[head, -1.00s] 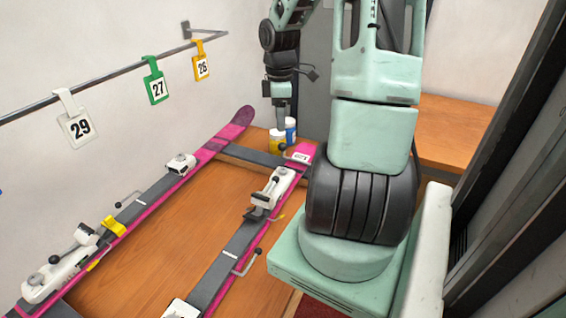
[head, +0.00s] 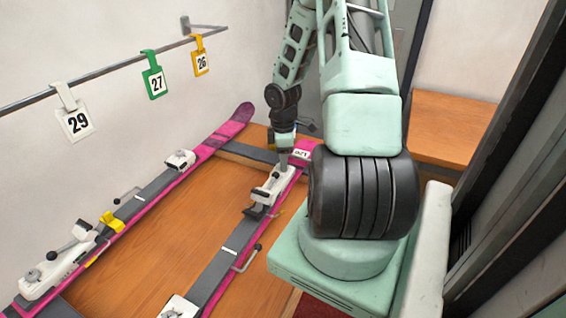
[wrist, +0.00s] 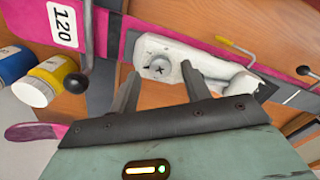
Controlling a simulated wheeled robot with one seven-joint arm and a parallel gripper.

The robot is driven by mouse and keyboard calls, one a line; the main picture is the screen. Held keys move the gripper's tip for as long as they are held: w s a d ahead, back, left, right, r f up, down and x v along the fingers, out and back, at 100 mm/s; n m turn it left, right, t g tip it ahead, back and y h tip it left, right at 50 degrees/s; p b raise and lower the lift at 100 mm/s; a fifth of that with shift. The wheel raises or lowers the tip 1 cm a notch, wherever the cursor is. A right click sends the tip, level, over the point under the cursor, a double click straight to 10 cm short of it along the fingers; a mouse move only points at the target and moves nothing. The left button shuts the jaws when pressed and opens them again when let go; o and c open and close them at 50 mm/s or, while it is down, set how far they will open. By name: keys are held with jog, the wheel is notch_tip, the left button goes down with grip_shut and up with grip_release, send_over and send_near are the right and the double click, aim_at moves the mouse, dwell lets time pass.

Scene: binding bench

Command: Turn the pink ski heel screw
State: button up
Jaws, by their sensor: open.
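Two pink-and-grey skis lie on the wooden bench. The nearer ski (head: 228,248) carries a white binding (head: 276,184) just below my gripper (head: 284,156) in the head view. In the wrist view, the white binding (wrist: 205,72) has a round grey screw (wrist: 158,67) with a cross slot at its end. My gripper (wrist: 160,72) is open, and its fingertips appear on either side of this screw. Nothing is held; I cannot tell the remaining height above the screw. The farther ski (head: 150,200) lies along the wall with its own white bindings.
Black-knobbed clamp levers (head: 249,256) stick out by the skis. Number tags (head: 153,80) hang from a wall rail. Bare bench (head: 170,238) lies between the skis.

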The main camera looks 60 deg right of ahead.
jog(key=shift+f, duration=0.75)
jog(key=c, duration=1)
jog(key=shift+m, duration=0.5)
jog(key=m+p, duration=0.1)
jog(key=m, duration=0.3)
jog(key=shift+m, duration=0.4)
jog(key=m, duration=0.6)
